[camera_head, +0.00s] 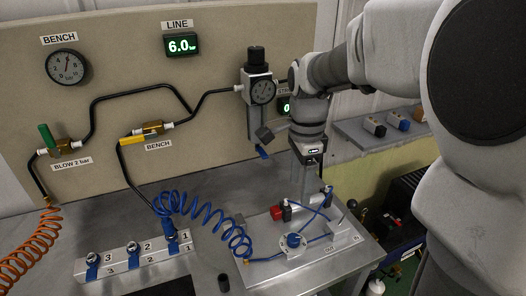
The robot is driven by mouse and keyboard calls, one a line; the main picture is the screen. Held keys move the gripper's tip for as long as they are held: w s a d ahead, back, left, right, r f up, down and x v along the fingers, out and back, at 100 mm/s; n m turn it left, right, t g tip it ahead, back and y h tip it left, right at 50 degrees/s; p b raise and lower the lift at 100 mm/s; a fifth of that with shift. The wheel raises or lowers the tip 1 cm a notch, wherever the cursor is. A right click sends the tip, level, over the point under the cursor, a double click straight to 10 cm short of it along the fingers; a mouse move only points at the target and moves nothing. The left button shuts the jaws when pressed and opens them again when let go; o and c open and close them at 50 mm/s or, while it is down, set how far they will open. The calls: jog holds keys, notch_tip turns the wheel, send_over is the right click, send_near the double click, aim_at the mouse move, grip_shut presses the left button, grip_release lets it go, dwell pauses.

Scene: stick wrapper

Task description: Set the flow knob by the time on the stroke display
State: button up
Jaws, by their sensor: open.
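The stroke display (285,106) is a dark box with green digits on the back panel. My arm hides most of it, so I cannot read the time. On the pneumatic fixture plate (272,276) at the front right, a blue round knob (293,240) sits on a pale mount; it may be the flow knob, but its label is too small to read. My gripper (305,188) points down over the back part of the fixture, behind the blue knob and apart from it. It is open, and its fingertips are hard to make out. I see nothing held in it.
A red block (277,212) and thin blue tubes stand close to my gripper. A coiled blue hose (205,207) runs to the fixture from the numbered manifold (135,262). A regulator with a gauge (262,91) hangs behind my arm. The LINE display (182,44) reads 6.0 bar.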

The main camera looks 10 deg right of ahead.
aim_at(294, 238)
notch_tip(294, 238, down, 17)
jog(key=b, duration=0.2)
jog(key=shift+b, duration=0.3)
grip_shut()
